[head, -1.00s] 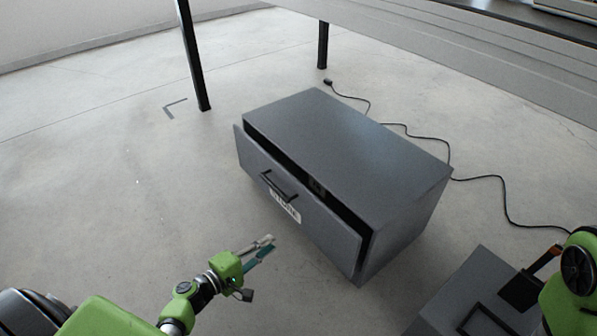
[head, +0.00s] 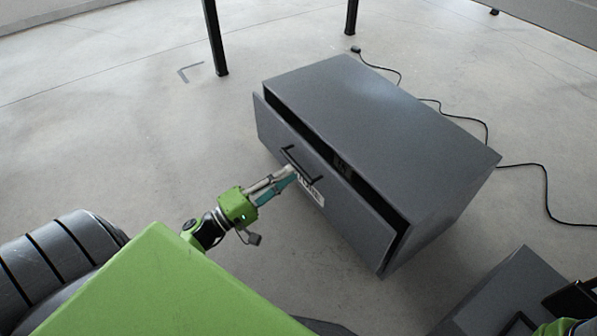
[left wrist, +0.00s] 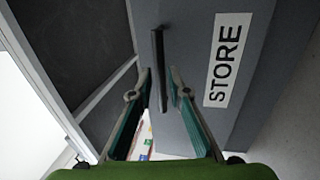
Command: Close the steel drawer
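The grey steel drawer (head: 352,225) stands partly pulled out of its grey cabinet (head: 375,110), with a narrow dark gap along its top edge. Its front carries a black bar handle (head: 303,166) and a white label that reads STORE in the left wrist view (left wrist: 222,60). My left gripper (head: 288,176) is at the drawer front, by the handle. In the left wrist view its two fingers are apart, with the handle (left wrist: 158,65) lined up between the tips; contact cannot be told. My right gripper cannot be made out; only part of my right arm shows at the lower right edge.
Another grey box (head: 495,290) stands at the lower right, close to the cabinet. A black cable (head: 470,118) runs over the floor behind the cabinet. Black table legs (head: 214,40) stand at the back. The floor left of the drawer is clear.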

